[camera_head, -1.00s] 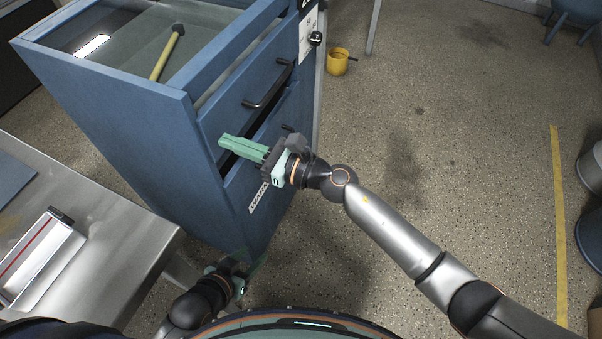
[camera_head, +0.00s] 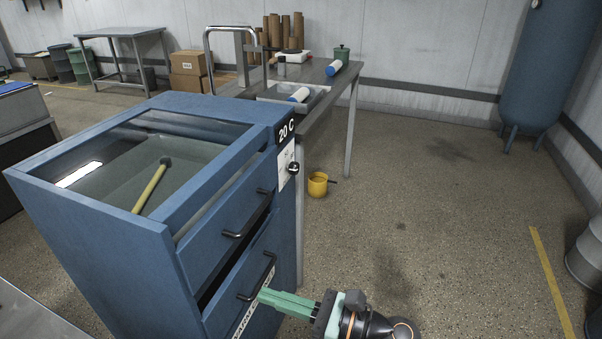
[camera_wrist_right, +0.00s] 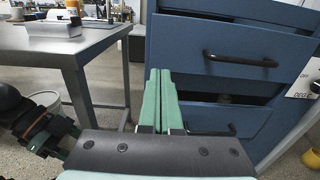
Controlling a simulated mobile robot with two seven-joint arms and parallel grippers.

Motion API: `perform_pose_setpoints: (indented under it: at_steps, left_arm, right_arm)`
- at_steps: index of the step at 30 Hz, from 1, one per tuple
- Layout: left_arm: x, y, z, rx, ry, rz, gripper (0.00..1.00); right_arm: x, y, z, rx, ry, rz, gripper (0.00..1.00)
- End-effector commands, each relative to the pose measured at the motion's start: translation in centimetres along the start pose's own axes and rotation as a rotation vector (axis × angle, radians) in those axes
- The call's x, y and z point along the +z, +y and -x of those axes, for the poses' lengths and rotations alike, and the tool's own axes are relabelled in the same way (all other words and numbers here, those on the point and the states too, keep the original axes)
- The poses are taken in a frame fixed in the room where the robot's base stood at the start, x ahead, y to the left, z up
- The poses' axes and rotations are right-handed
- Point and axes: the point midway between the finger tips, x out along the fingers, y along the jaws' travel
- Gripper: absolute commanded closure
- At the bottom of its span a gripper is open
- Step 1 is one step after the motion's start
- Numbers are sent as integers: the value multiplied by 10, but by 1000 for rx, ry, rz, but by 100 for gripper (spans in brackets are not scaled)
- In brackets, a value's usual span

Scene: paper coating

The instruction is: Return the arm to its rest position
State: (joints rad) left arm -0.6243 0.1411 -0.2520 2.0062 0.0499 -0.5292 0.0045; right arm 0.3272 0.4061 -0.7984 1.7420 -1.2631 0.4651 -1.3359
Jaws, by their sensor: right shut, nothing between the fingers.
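My right gripper (camera_head: 264,297) is at the bottom of the head view, its green fingers together and nothing between them. It points left, close to the lower handle (camera_head: 257,277) of the blue cabinet (camera_head: 95,235); I cannot tell whether it touches. In the right wrist view its fingers (camera_wrist_right: 160,75) lie side by side in front of the cabinet's drawers. A dark gap shows above the lower drawer front (camera_wrist_right: 215,118). My left gripper (camera_wrist_right: 42,132) shows partly at the left of the wrist view, its jaws unclear; it is out of the head view.
A yellow-handled tool (camera_head: 150,188) lies under the cabinet's glass top. A metal table (camera_head: 330,88) with rolls stands behind the cabinet.

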Motion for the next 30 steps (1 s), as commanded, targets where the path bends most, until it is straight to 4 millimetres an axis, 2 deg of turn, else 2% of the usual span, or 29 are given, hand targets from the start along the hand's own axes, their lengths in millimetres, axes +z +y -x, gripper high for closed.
perform_pose_setpoints:
  at_steps: [2, 5, 8, 11, 14, 17, 18, 21, 23, 24, 27, 30]
  left_arm:
    - [-2, 0, 2, 1, 0, 0, 50]
    - [-10, 1, 9, -1, 2, 0, 50]
    - [-21, 0, 20, -6, 8, 0, 50]
    - [-28, -2, 32, -17, 3, 2, 50]
    - [-32, -6, 46, -29, -3, 5, 50]
    - [-38, -12, 57, -46, -4, 8, 50]
    - [-41, -14, 62, -51, -5, 9, 50]
    - [-47, -16, 71, -61, -1, 12, 50]
    - [-48, -18, 76, -67, -3, 15, 50]
    - [-48, -19, 78, -70, -6, 17, 50]
    - [-47, -21, 81, -76, -8, 19, 50]
    - [-48, -21, 81, -77, -3, 19, 50]
  right_arm:
    - [4, -1, 1, -14, -15, -46, 100]
    - [16, -5, 6, -77, -80, -248, 100]
    - [29, -19, 23, -197, -204, -629, 100]
    - [25, -38, 54, -352, -373, -1107, 100]
    - [2, -50, 96, -510, -568, -1581, 100]
    - [-34, -44, 143, -671, -800, -2029, 100]
    - [-50, -37, 162, -737, -901, -2191, 100]
    - [-85, -9, 205, -882, -1165, -2531, 100]
    - [-102, 11, 225, -954, -1316, -2682, 100]
    - [-111, 23, 236, 927, 1311, 2572, 100]
    - [-125, 46, 254, 871, 1295, 2367, 100]
    - [-132, 57, 262, 844, 1287, 2271, 100]
